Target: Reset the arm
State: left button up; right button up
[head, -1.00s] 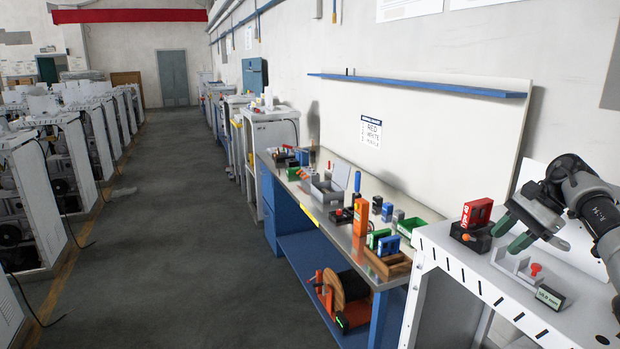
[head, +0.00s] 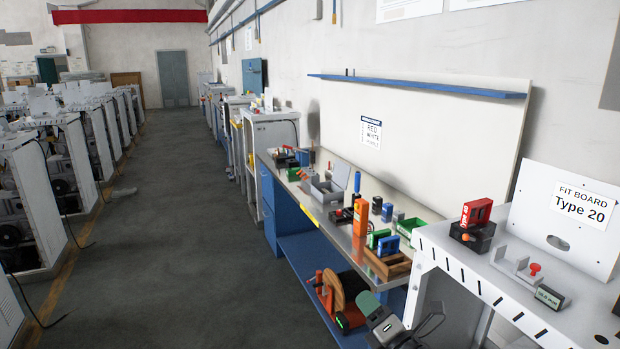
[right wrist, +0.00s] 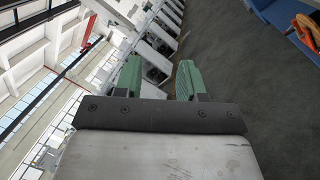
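My right gripper (head: 388,322) is low at the bottom of the head view, in front of the workbench and left of the white fixture table. It is partly cut off by the frame's lower edge. In the right wrist view its two green fingers (right wrist: 160,78) stand apart with nothing between them, over a tilted view of the aisle. My left gripper is not in either view.
The white fixture table (head: 462,277) carries a red block in a black holder (head: 474,226) and a "Type 20" fit board (head: 560,247). The steel workbench (head: 338,232) holds bins and tools. An orange cable reel (head: 340,298) is on its lower shelf. The aisle floor (head: 185,230) is clear.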

jog(key=s+d+f+m+g+h, duration=0.3)
jog(key=s+f+m+h, duration=0.25)
jog(key=s+m, duration=0.4)
jog(key=s+d+f+m+g+h, duration=0.3)
jog(key=s+d+f+m+h, duration=0.15)
jog(key=s+f+m, duration=0.4)
jog(key=s+m+g, duration=0.8)
jog(key=s+m, duration=0.2)
jog(key=s, duration=0.9)
notch_tip(320, 180, down, 31)
jog(key=s+g+b, duration=0.1)
jog(key=s+b, duration=0.1)
jog(key=b, duration=0.1)
jog(key=s+d+f+g+b, duration=0.1)
jog(key=s+d+f+b, duration=0.1)
jog(key=s+f, duration=1.4)
jog(key=shift+d+f+g+y+b, duration=0.35)
jog(key=shift+d+f, duration=0.2)
jog(key=shift+d, duration=0.15)
